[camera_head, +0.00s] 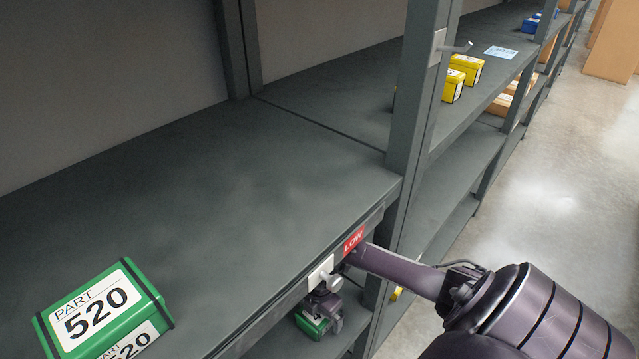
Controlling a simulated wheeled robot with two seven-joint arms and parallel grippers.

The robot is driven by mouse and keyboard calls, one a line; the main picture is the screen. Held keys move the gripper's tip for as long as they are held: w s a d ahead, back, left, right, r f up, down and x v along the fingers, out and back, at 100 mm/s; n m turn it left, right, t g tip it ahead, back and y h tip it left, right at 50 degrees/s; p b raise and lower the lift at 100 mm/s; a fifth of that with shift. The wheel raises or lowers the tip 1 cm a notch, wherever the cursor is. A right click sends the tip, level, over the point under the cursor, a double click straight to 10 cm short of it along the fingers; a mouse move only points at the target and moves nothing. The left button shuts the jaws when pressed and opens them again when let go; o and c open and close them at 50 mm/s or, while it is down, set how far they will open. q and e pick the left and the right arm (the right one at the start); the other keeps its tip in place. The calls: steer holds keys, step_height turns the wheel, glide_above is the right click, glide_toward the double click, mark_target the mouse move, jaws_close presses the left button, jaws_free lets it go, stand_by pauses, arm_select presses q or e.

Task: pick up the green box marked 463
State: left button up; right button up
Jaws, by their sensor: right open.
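A green box (311,326) sits on the lower shelf, partly hidden by the upper shelf's edge and my gripper. I cannot read a number on it. My right arm reaches in from the right, below the upper shelf edge. My right gripper (325,308) points down at the green box and is open; I cannot tell whether its fingers touch the box. Another green box (104,310), marked PART 520, lies on the upper shelf at the lower left. My left gripper is out of view.
The upper shelf (200,190) is mostly bare. A grey upright post (412,110) stands behind my arm. Yellow boxes (464,69) sit on the farther shelf.

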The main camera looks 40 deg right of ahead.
steer(key=c, duration=1.4)
steer(key=shift+r, duration=0.1)
